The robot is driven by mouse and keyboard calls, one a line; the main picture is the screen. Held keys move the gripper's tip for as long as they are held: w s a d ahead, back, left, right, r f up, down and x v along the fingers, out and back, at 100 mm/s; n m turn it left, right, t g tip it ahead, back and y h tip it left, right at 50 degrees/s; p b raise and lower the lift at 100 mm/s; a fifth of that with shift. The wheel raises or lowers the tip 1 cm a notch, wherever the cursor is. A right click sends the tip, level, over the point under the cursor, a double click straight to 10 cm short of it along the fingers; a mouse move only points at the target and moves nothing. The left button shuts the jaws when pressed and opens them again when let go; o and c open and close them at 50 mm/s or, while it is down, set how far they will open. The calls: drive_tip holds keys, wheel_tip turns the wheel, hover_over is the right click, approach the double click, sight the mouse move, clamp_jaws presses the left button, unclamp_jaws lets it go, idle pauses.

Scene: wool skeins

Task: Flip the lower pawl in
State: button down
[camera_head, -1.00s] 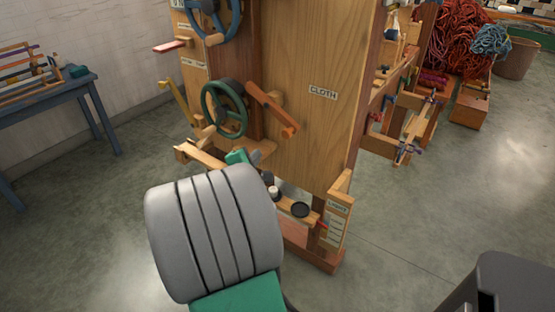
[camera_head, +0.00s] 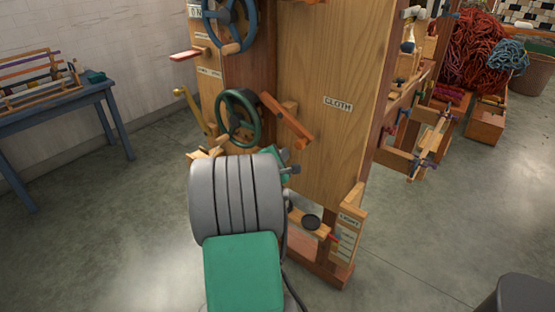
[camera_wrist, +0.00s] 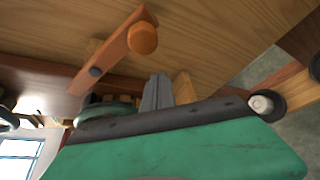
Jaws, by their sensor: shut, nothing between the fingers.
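An orange wooden lever (camera_head: 287,118) slants down to the right beside the green handwheel (camera_head: 238,117) on the wooden cabinet. It may be the lower pawl; I cannot be sure. In the wrist view the lever (camera_wrist: 117,50) shows a round knob at one end and a dark pivot at the other. My gripper (camera_head: 291,170) is below the lever, partly hidden behind my arm. In the wrist view my gripper's grey fingers (camera_wrist: 157,90) are together and empty, apart from the lever in the picture. The green handwheel (camera_wrist: 106,110) is partly hidden there.
A blue handwheel (camera_head: 229,20) and a reddish lever (camera_head: 187,54) are higher up. A blue table (camera_head: 60,105) stands left.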

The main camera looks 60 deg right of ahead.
drive_tip(key=s+r, duration=0.2)
drive_tip(key=shift+s+a+r, duration=0.1)
drive_tip(key=shift+s+a, duration=0.05)
drive_tip(key=shift+s, duration=0.15)
drive_tip(key=shift+r, duration=0.1)
drive_tip(key=r+n+p, duration=0.1)
drive_tip(key=p, duration=0.2)
drive_tip(key=s+r+n+g+p, duration=0.1)
drive_tip(key=r+p, duration=0.1)
drive_tip(key=p, duration=0.2)
drive_tip(key=s+r+n+g+p, duration=0.1)
drive_tip(key=r+p, duration=0.1)
drive_tip(key=p, duration=0.1)
drive_tip(key=shift+a+r+y+p, duration=0.2)
drive_tip(key=shift+y+p, duration=0.1)
drive_tip(key=shift+y, duration=0.1)
drive_tip(key=shift+d+r, duration=0.1)
drive_tip(key=shift+r, duration=0.05)
wheel_tip(320, 180, down, 5)
drive_tip(key=w+b, duration=0.2)
drive_tip(key=b, duration=0.2)
drive_tip(key=w+r+p+v, duration=0.1)
drive_tip(key=v, duration=0.9)
drive_tip(key=shift+s+p, duration=0.35)
drive_tip(key=shift+s, duration=0.1)
